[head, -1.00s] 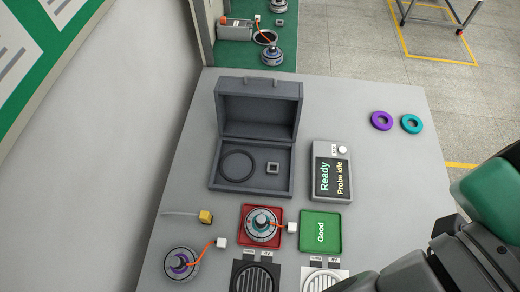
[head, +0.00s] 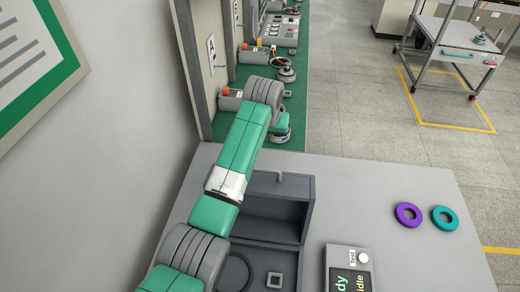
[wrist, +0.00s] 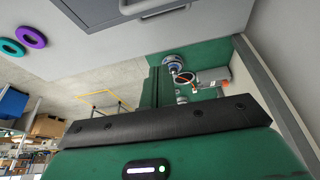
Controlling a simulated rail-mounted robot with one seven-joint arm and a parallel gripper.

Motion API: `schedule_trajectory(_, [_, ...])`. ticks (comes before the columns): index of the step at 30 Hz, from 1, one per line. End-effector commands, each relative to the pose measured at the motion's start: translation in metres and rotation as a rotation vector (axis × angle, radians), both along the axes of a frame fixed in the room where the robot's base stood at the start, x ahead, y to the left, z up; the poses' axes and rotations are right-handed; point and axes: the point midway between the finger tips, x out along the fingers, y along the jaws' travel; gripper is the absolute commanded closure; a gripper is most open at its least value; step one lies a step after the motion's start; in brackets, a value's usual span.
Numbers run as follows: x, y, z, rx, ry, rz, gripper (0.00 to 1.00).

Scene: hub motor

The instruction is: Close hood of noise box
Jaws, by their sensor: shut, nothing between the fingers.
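The dark grey noise box (head: 299,262) sits on the grey table in the head view, partly hidden behind my arm. Its hood (head: 281,207) stands open, raised at the back of the box, with a small handle on its top edge. Inside the base are a dark ring, partly covered, and a small square part (head: 274,280). A dark grey part of the box shows at the top of the wrist view (wrist: 98,10). My gripper (wrist: 156,85) is shut and empty in the wrist view, beyond the hood's back side.
A tester with a screen (head: 347,268) stands right of the box. A purple ring (head: 407,214) and a teal ring (head: 444,218) lie on the table's right. A green bench (head: 300,105) with motors lies behind the table. A wall runs along the left.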

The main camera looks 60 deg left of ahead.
Motion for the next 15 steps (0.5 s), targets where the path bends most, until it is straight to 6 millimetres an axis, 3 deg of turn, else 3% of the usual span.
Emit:
schedule_trajectory(4, [-0.021,0.011,-0.014,-0.043,0.045,0.038,1.00])
schedule_trajectory(10, [-0.018,0.013,-0.024,-0.043,0.046,0.037,1.00])
schedule_trajectory(15, [-0.012,0.021,-0.056,-0.043,0.046,0.037,1.00])
